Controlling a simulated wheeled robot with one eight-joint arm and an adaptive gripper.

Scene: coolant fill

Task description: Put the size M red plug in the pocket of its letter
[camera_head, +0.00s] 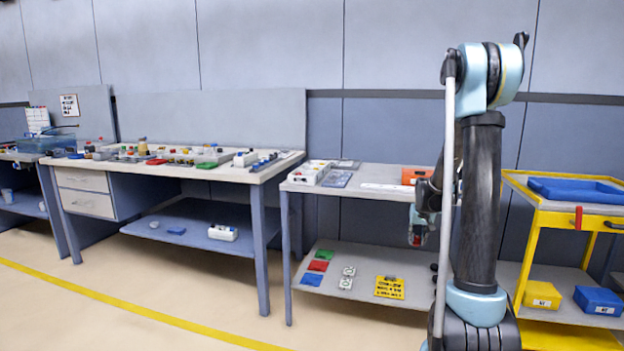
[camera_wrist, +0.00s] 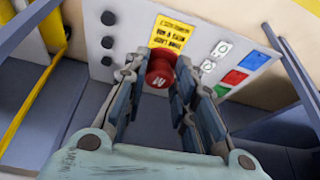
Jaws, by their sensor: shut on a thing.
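My gripper (camera_wrist: 157,80) is shut on a red round plug (camera_wrist: 160,66) with a white letter M on its face. The plug sits between the fingertips in the wrist view. In the head view my gripper (camera_head: 418,228) is low in front of the grey two-level table, with a bit of red at its tip. Beyond it, on the lower shelf (camera_head: 365,308), are a yellow sign (camera_head: 389,287) with black writing and two small white blocks (camera_head: 348,271) with round markings. Their letters are too small to read. The sign is partly behind the plug in the wrist view.
Green (camera_head: 324,254), red (camera_head: 317,266) and blue (camera_head: 311,279) plates lie left of the white blocks. The table's upper top (camera_head: 375,193) overhangs the shelf, and its legs (camera_head: 287,255) bound it. A yellow cart (camera_head: 540,235) stands to the right.

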